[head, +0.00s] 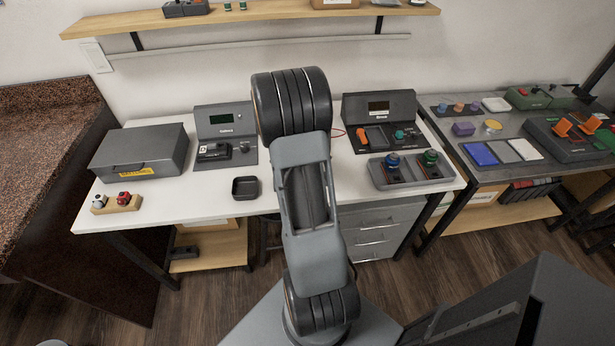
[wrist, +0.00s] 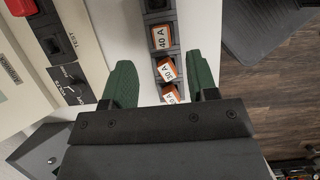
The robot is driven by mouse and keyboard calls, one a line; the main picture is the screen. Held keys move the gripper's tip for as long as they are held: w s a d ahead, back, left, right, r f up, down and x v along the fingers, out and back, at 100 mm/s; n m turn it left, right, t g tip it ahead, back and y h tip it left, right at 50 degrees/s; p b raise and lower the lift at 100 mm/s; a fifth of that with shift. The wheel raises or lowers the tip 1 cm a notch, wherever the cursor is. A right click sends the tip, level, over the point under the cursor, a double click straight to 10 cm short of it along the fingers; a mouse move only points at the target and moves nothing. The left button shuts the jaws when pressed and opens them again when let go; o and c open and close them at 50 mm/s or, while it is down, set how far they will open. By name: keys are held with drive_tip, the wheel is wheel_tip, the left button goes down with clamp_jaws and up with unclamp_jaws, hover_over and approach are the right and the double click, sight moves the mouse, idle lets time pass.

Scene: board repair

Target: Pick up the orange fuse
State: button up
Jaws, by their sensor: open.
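In the wrist view, my gripper (wrist: 162,72) is open, with one green finger on each side of a dark fuse strip (wrist: 151,8). Several fuse slots line the strip. An orange fuse with a white "40 A" label (wrist: 161,38) sits a little beyond the fingertips. An orange-edged fuse (wrist: 168,70), whose label seems to read 30 A, lies between the fingers. A third such fuse (wrist: 172,94) is nearer the palm and partly hidden by it. The fingers appear apart from the fuses. In the head view, my arm hides the gripper and the strip.
In the wrist view, a panel with a red part (wrist: 22,7) and a "TEST" label lies left. The table edge and floor (wrist: 265,100) are right. In the head view, the white table (head: 130,220) carries a grey case (head: 140,150), a small black tray (head: 245,187) and devices.

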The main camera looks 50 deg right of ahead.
drive_tip(key=shift+a+x, duration=0.2)
drive_tip(key=shift+x, duration=2.95)
clamp_jaws()
